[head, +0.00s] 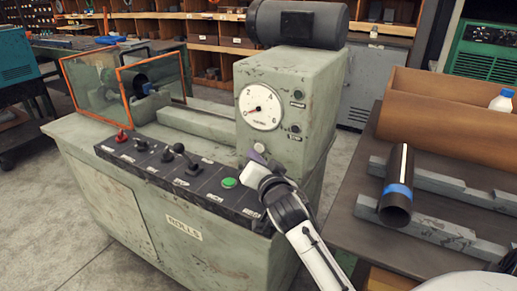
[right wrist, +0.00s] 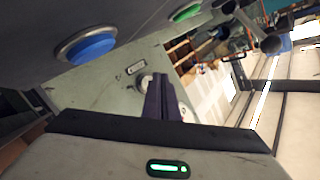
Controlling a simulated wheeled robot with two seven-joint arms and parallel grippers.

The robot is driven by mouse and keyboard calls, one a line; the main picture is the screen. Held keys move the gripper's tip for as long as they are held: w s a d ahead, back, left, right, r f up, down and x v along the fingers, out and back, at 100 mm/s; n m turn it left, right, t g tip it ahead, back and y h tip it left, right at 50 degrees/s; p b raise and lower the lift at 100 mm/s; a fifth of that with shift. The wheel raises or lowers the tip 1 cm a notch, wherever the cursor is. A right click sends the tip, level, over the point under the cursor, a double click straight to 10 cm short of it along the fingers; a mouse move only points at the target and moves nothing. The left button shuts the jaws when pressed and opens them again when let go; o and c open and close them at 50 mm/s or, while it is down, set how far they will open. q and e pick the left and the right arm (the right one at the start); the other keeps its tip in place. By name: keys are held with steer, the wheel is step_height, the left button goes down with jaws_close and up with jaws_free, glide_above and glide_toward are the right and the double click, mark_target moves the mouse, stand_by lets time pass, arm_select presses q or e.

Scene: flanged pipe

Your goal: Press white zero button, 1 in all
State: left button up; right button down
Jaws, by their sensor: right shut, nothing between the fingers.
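My right gripper (head: 258,151) is at the lower front of the machine's grey-green upright housing (head: 312,85), just above the right end of the black control panel. Its dark fingers (right wrist: 161,98) are shut together and empty in the right wrist view. A round pale button (right wrist: 144,83) with a small label plate (right wrist: 136,68) sits on the grey-green face by the fingertips. The fingers partly cover it, and I cannot tell whether they touch it. My left gripper is not in view.
The black panel holds a green button (head: 229,183), black levers (head: 180,151) and a red knob (head: 122,136). A blue button (right wrist: 86,46) is close by in the right wrist view. A dial gauge (head: 260,107) is above. A bench with a black pipe (head: 397,190) stands right.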

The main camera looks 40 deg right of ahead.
steer(key=shift+s+a, duration=0.3)
steer(key=shift+a, duration=0.5)
steer(key=shift+s+a, duration=0.35)
steer(key=shift+a, duration=0.4)
steer(key=shift+s+a, duration=0.3)
steer(key=shift+a, duration=0.5)
